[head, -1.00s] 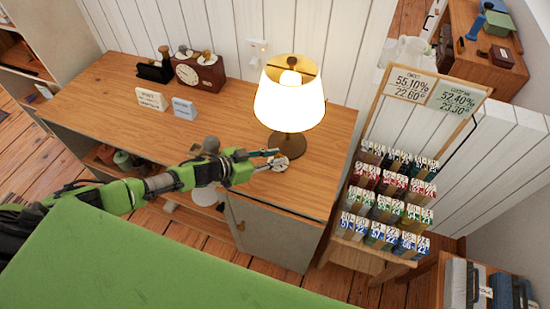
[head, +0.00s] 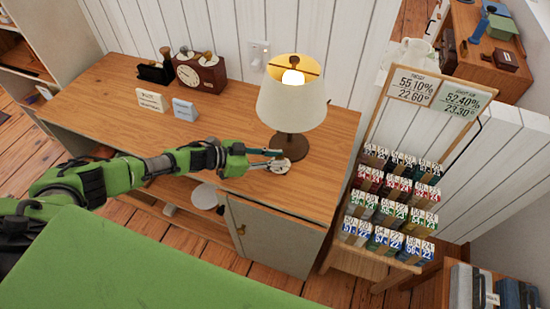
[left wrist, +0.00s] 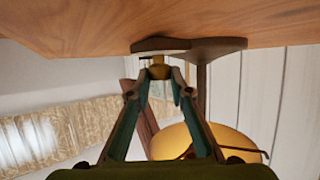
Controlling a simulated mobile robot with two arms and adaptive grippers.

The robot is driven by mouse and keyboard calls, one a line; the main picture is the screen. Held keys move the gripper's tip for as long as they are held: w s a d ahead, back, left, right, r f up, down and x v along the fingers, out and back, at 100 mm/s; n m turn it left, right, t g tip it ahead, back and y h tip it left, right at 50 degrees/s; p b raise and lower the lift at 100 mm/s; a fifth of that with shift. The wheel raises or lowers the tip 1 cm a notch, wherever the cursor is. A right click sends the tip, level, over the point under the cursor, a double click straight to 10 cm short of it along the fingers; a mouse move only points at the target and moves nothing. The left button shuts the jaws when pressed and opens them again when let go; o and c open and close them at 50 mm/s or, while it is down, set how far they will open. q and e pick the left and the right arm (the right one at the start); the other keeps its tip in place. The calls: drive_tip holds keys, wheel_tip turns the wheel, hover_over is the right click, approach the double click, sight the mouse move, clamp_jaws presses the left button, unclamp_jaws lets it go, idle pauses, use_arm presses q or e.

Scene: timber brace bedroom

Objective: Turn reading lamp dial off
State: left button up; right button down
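The reading lamp (head: 291,104) stands on the wooden desk with a cream shade and a dark round base. The dial (head: 281,167) is a small pale round piece at the front left of the base. My left gripper (head: 279,157) reaches it from the left, low over the desk. In the left wrist view, which is upside down, its two fingers close in on the brass-coloured knob of the dial (left wrist: 158,69). The fingertips partly hide the knob. My right gripper is not in view.
Two small cards (head: 151,99) and a brown clock (head: 199,73) stand on the desk (head: 105,98) to the left. A rack of colourful packets (head: 390,205) stands right of the desk. A wall switch (head: 259,56) is behind the lamp.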

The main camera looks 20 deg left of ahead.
use_arm(q)
drive_tip(key=o, duration=0.4)
drive_tip(key=v, duration=1.2)
drive_tip(key=shift+w+a, duration=0.1)
